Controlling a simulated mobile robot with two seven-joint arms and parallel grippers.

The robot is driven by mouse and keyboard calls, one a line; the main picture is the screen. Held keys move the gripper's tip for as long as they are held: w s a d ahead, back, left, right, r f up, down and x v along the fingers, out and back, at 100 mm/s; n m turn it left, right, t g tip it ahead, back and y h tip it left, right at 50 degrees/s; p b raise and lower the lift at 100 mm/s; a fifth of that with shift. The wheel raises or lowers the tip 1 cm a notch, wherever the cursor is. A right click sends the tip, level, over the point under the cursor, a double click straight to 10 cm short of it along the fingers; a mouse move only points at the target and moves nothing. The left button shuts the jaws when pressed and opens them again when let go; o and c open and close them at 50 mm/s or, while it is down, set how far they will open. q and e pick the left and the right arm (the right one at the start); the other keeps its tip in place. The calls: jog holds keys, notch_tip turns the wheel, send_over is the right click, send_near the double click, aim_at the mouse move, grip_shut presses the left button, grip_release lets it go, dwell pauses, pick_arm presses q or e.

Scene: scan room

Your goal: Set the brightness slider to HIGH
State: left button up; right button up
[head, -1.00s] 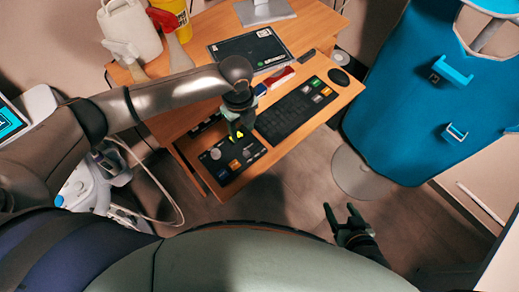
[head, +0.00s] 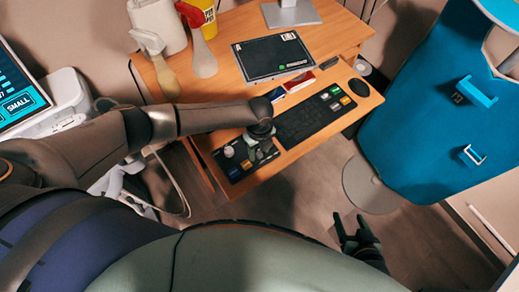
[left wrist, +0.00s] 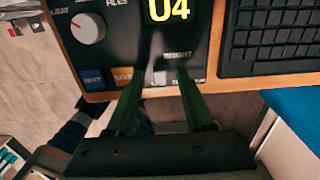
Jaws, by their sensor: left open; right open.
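The black control panel (head: 236,172) lies on the front edge of the wooden desk, left of the keyboard. In the left wrist view the panel (left wrist: 130,45) has a label beginning with BRIGHT under a yellow display (left wrist: 168,10). A small pale piece, which seems to be the slider handle (left wrist: 159,77), shows below that label; its exact setting is too blurred to tell. My left gripper (head: 258,158) is open over the panel's right part; in the wrist view its fingertips (left wrist: 160,82) stand either side of the pale piece. I cannot tell whether they touch it. My right gripper (head: 356,222) is open, empty, away from the desk.
A white knob (left wrist: 88,28), a blue button (left wrist: 93,80) and an orange button (left wrist: 122,77) are left of the fingers. The keyboard (head: 310,120) is close on the right. A blue chair (head: 430,110) is at right.

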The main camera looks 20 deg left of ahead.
pick_arm(q)
jog(key=shift+f, duration=0.2)
grip_shut()
dwell(0.4)
dwell(1.0)
